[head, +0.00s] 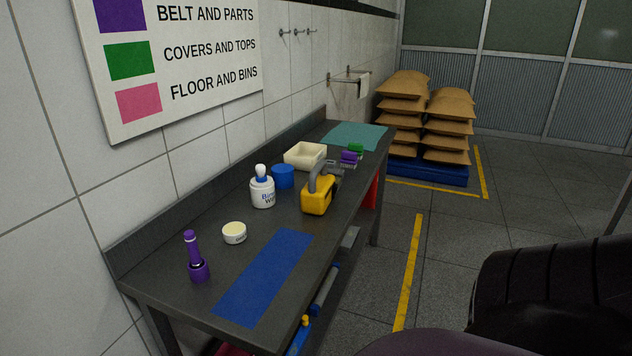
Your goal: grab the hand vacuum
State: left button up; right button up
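The hand vacuum (317,197) is yellow with a grey curved handle on top and a grey part at its far end. It stands on the dark grey bench (210,235), near the bench's right-hand edge and about halfway along. Nothing holds it. Neither of my grippers is in view. Dark rounded shapes fill the lower right of the head view, apart from the vacuum.
Left of the vacuum are a white wipes tub (262,193) and a blue cup (283,177). A cream tray (305,156) and purple and green items (350,157) lie beyond. A blue mat (265,277), small jar (234,233) and purple torch-like item (196,258) are nearer.

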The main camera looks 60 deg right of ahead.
aim_at(325, 179)
jog(key=l, duration=0.55)
jog(key=k+l+u, duration=0.15)
jog(key=l, duration=1)
jog(key=k+u, duration=0.05)
